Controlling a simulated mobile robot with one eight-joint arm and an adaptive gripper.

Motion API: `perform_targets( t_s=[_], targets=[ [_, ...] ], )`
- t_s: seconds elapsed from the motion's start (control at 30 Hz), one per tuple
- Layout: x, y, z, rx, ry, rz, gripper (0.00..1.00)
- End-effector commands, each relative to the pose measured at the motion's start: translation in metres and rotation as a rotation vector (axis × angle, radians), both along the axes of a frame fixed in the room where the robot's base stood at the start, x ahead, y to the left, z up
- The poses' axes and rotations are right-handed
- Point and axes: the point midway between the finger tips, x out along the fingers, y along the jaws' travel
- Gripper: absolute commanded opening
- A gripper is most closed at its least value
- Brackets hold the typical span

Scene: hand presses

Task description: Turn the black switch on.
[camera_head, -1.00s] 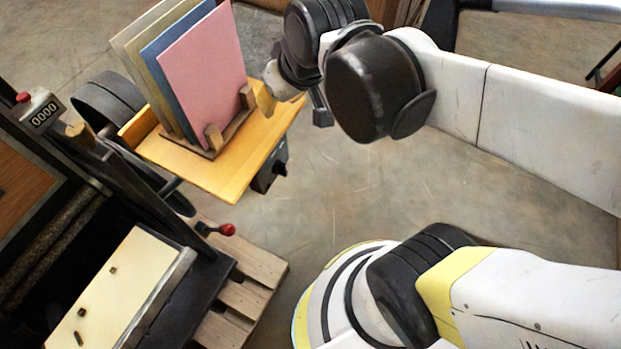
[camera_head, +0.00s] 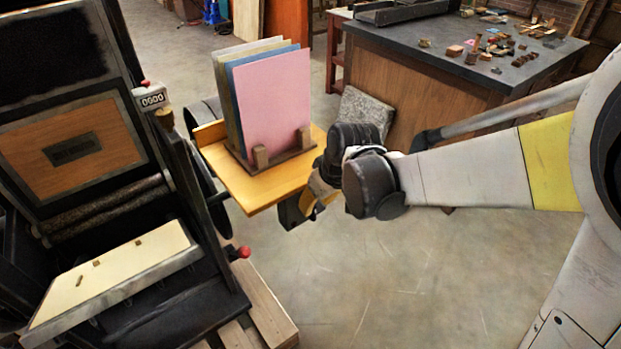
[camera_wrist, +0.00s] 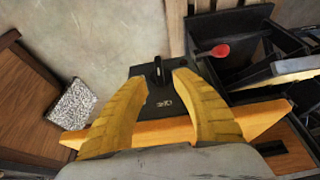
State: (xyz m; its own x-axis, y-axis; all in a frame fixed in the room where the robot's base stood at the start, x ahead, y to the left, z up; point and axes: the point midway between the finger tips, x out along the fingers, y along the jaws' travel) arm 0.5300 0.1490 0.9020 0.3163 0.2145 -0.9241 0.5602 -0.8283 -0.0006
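The black switch (camera_wrist: 157,70) is a small upright knob on a dark box (camera_wrist: 150,97) with a faint light marking, fixed by the yellow-orange shelf. The box also shows under the shelf's front right edge in the head view (camera_head: 289,213), where the knob is hard to make out. My gripper (camera_wrist: 133,79) has its two yellow fingers spread wide and empty, with the knob between and slightly beyond the tips in the picture. Whether a finger touches the box cannot be told. In the head view my gripper (camera_head: 317,196) is beside the box, on its right.
The shelf (camera_head: 258,190) carries a rack of coloured boards (camera_head: 272,100) above the box. A press with a red-knobbed lever (camera_head: 242,252) stands at left. A cabinet (camera_head: 420,75) covered with small items stands behind. The floor at front right is clear.

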Motion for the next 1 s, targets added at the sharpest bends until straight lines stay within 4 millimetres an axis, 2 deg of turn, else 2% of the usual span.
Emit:
perform_targets(
  t_s=[0.03,0.2,0.53,0.57,0.6,0.67,1.0],
  targets=[
    [0.003,0.002,-0.012,0.000,0.000,0.001,0.32],
    [0.008,0.006,-0.026,0.000,0.000,0.001,0.32],
    [0.010,0.006,-0.027,0.000,0.000,0.000,0.32],
    [0.010,0.006,-0.027,0.000,0.000,0.000,0.28],
    [0.010,0.006,-0.027,-0.001,-0.001,0.000,0.16],
    [0.010,0.006,-0.027,0.000,0.000,0.000,0.00],
    [0.010,0.006,-0.027,0.007,0.004,-0.001,0.00]
  ],
)
